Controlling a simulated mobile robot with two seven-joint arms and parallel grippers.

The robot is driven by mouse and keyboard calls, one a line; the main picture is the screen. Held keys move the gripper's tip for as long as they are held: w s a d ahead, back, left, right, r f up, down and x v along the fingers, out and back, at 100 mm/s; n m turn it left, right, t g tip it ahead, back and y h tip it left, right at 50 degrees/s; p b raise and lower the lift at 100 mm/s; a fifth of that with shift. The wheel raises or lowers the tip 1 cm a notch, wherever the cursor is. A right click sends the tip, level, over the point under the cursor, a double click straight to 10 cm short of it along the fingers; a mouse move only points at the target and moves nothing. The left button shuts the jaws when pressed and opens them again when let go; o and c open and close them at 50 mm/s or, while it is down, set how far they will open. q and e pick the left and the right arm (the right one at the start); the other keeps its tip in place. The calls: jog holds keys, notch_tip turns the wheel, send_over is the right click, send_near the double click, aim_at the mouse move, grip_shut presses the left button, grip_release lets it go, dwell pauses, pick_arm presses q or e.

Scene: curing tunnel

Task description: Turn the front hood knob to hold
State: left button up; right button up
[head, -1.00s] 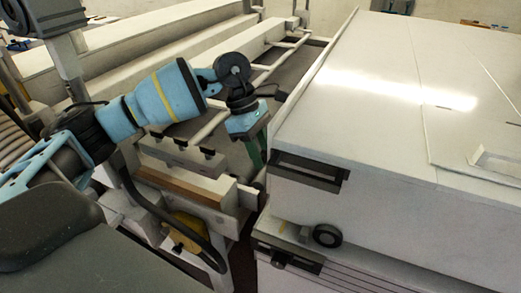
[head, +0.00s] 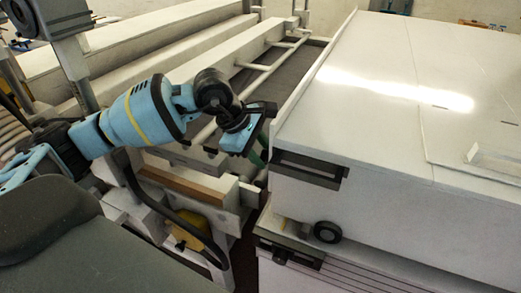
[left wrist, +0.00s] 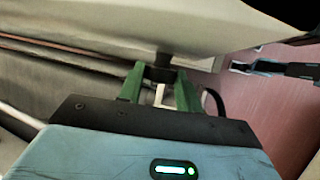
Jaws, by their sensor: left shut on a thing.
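My left gripper (head: 261,158) is at the left side of the white hood (head: 390,110), close to its front corner. In the left wrist view its two green fingers (left wrist: 160,88) are shut on a small dark knob (left wrist: 161,70) below the edge of a pale panel (left wrist: 130,25). In the head view the gripper body and the hood corner hide this knob. The knob's markings and setting cannot be read. My right gripper is not in view.
A black handle (head: 308,170) is on the hood's front face. Below it is a black round wheel (head: 327,232). A white rail frame (head: 225,65) runs along the hood's left side. A yellow part (head: 190,226) sits under the frame's front.

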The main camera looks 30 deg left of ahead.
pick_arm(q)
jog(key=shift+s+f+t, duration=0.2)
jog(key=shift+s+t, duration=0.05)
jog(key=shift+t, duration=0.65)
jog(key=shift+s+f+m+t+b, duration=0.1)
jog(key=shift+f+m+t+b, duration=0.25)
jog(key=shift+t, duration=0.55)
jog(key=t+b, duration=0.2)
jog(key=b, duration=0.1)
jog(key=m+t+b, duration=0.1)
jog(key=shift+s+f+t, duration=0.2)
jog(key=shift+f+t, duration=0.05)
jog(key=shift+t, duration=0.15)
jog(key=shift+r+t+b, duration=0.15)
jog(key=shift+t+b, duration=0.15)
jog(key=shift+b, duration=0.4)
jog(key=shift+r+h, duration=0.1)
jog(key=shift+h, duration=0.2)
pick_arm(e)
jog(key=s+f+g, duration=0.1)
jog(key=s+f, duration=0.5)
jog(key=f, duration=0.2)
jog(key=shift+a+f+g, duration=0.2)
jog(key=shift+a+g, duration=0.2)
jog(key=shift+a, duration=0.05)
pick_arm(q)
jog(key=shift+r+t, duration=0.1)
jog(key=shift+t, duration=0.2)
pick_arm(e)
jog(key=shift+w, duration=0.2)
